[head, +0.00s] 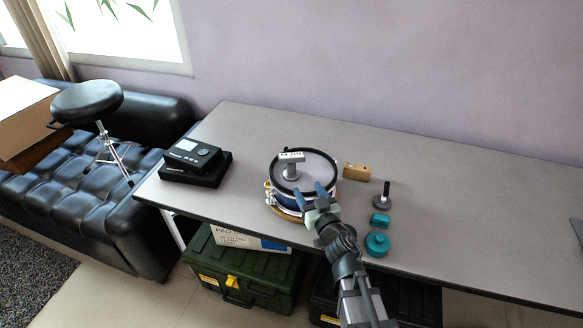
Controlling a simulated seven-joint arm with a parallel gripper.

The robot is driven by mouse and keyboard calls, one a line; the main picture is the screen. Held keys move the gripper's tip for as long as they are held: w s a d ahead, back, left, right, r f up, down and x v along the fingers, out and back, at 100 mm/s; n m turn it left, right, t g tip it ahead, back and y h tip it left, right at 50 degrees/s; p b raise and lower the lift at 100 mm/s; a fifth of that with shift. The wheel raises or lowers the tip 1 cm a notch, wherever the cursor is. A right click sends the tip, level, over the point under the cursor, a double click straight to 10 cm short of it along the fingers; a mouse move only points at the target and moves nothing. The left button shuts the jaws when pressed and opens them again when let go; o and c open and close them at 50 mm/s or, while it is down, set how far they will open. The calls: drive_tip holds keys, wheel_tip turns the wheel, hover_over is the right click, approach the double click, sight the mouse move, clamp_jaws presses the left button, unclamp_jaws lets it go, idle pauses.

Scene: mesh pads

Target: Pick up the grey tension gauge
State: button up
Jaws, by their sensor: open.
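What looks like the grey tension gauge (291,172), a grey upright body with a pale, dark-marked top piece, stands on the mesh pad of a drum (320,165) in the head view. The drum has a black rim and a blue and white shell. My gripper (309,190) has blue fingertips spread apart and is empty. It appears over the drum's front right edge, to the lower right of the gauge and apart from it. Its height above the pad is hard to tell. The gripper and arm hide part of the drum's front side.
A tan block (356,171), a grey disc with a black handle (382,201) and two teal pieces (380,220) (377,244) stand right of the drum. A black device (193,154) sits left.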

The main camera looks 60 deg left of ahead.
sight(293, 169)
drive_tip(key=a, duration=0.5)
drive_tip(key=shift+w+a, duration=0.1)
drive_tip(key=shift+w, duration=0.2)
drive_tip(key=shift+s+a+r, duration=0.15)
drive_tip(key=shift+a, duration=2.55)
drive_tip(key=shift+d, duration=0.1)
clamp_jaws()
